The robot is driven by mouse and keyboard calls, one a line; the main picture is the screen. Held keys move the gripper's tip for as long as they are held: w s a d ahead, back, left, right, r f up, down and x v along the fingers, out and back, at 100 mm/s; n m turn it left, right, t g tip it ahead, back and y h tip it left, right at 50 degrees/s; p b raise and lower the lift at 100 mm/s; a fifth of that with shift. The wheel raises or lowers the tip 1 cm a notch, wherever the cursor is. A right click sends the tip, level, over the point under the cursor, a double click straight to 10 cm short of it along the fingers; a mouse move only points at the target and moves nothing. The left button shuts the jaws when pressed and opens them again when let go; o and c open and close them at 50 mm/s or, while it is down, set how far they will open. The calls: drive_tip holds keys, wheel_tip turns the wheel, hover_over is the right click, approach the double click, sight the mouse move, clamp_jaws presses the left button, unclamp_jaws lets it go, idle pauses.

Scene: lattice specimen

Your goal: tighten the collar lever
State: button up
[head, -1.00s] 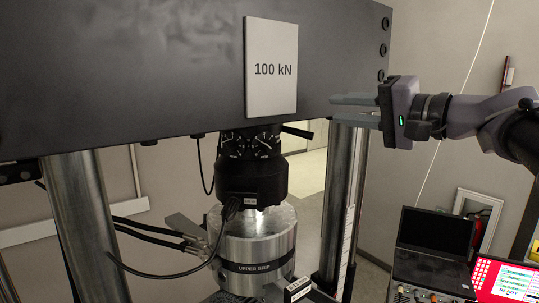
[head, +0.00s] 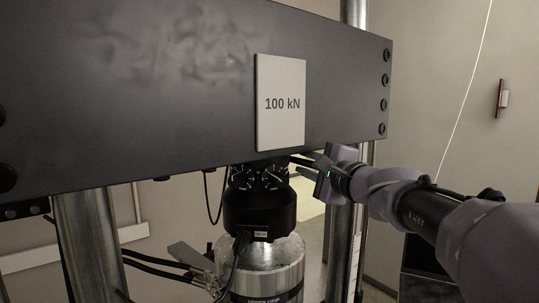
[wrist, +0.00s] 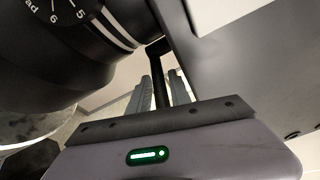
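The black collar lever (wrist: 159,78) stands out from the dark numbered collar (wrist: 75,45), which also shows below the crosshead in the head view (head: 259,177). My gripper (head: 306,168) is at the right side of this collar, just under the crosshead's lower edge. In the wrist view the lever lies between my two grey fingers (wrist: 164,90). The fingers stand apart, one on each side of it; whether either touches it is hard to tell. In the head view the lever is mostly hidden among the fingers.
The dark crosshead (head: 150,100) with a 100 kN plate (head: 280,102) is close above my gripper. A steel column (head: 345,245) stands just behind it. Cables and the steel upper grip (head: 265,255) are below the collar. The room to the right is open.

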drive_tip(key=shift+x, duration=1.1)
drive_tip(key=shift+w+a, duration=0.15)
clamp_jaws()
idle(0.5)
